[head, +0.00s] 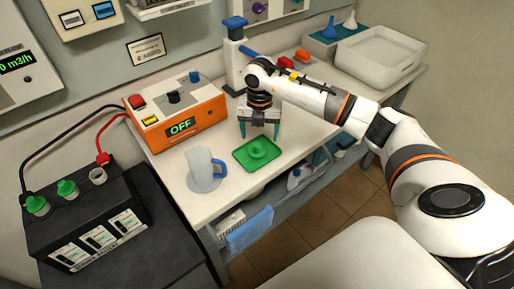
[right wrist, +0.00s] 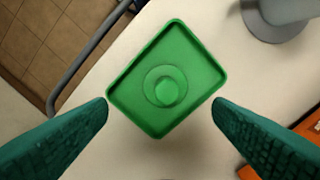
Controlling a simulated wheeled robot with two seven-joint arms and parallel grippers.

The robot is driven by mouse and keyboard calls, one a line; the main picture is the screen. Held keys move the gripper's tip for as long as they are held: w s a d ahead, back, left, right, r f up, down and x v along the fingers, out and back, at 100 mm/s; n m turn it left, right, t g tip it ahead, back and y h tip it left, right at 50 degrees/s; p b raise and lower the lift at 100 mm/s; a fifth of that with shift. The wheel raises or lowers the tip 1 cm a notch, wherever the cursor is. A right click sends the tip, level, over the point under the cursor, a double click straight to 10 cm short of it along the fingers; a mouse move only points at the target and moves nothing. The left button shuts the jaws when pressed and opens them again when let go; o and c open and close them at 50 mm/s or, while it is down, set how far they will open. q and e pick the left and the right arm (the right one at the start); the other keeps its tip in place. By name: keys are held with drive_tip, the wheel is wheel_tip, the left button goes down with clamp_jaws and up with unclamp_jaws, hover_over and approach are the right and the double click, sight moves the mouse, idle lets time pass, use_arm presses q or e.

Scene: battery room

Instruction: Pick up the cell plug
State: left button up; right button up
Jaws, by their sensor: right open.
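The green cell plug (head: 257,149) lies in a small square green tray (head: 246,166) near the front edge of the white table. The right wrist view shows the round plug (right wrist: 166,91) in the middle of the tray (right wrist: 135,125). My right gripper (head: 259,135) is open and empty, just behind the tray in the head view. In the right wrist view its dark green fingers (right wrist: 160,104) point toward the tray from either side, with the plug seen between them. My left gripper is not in view.
A clear jug (head: 202,170) stands left of the tray, with an orange device (head: 178,115) reading OFF behind it. The black battery (head: 92,220) at the left has two green plugs (head: 67,187) and one open cell (head: 98,176). A white bin (head: 380,55) stands at back right.

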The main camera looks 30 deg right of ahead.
sight(257, 145)
drive_tip(key=shift+a+f, duration=0.15)
drive_tip(key=shift+f, duration=0.3)
drive_tip(key=f, duration=0.1)
drive_tip(key=f+p, duration=0.1)
drive_tip(key=f, duration=0.1)
drive_tip(key=shift+s+a+f+p, duration=0.1)
drive_tip(key=shift+a+f+p, duration=0.2)
drive_tip(key=shift+p, duration=0.1)
drive_tip(key=shift+f, duration=0.45)
drive_tip(key=c, duration=1.1)
